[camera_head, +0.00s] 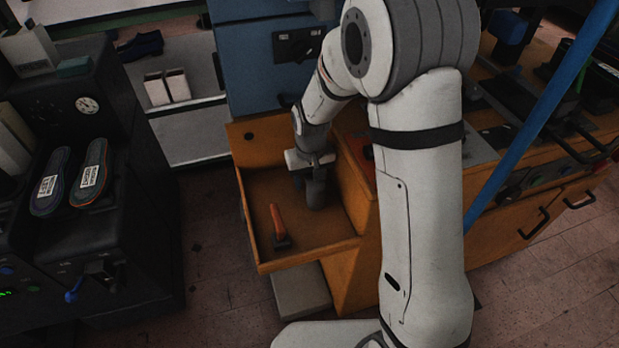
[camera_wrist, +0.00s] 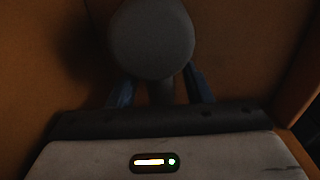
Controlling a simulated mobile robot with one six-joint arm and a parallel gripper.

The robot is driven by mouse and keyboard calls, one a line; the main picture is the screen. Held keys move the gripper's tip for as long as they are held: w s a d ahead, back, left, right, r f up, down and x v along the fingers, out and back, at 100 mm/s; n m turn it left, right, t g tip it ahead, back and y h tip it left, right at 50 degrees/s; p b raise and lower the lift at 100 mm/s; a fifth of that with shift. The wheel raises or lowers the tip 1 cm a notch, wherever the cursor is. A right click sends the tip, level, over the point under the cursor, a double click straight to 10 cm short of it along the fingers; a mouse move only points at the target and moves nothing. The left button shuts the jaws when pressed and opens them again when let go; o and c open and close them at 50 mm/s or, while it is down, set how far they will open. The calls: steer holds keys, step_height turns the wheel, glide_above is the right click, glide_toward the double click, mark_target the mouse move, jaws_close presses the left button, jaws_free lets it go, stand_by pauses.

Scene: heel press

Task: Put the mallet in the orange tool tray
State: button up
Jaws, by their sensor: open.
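The orange tool tray (camera_head: 262,192) is an open, shallow wooden box at the middle of the head view. The mallet (camera_head: 317,190), with a dark grey round head, is inside the tray near its right side, under my gripper (camera_head: 313,163). In the wrist view the mallet's head (camera_wrist: 150,38) shows as a grey disc, with a narrower part between my fingers. My gripper, which also shows in the wrist view (camera_wrist: 161,91), is open, with a blue-grey finger on either side of that part. Whether a finger touches the mallet is unclear.
A tool with an orange handle (camera_head: 279,224) lies in the tray, left of the mallet. The tray walls stand close around my gripper. A blue cabinet (camera_head: 255,60) is behind. A black press (camera_head: 75,230) with two soles (camera_head: 88,172) stands at left.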

step_height(320, 180, up, 12)
steer(key=p, duration=0.1)
steer(key=shift+s+p, duration=0.35)
steer(key=shift+p, duration=0.05)
steer(key=shift+d, duration=0.15)
stand_by(0.3)
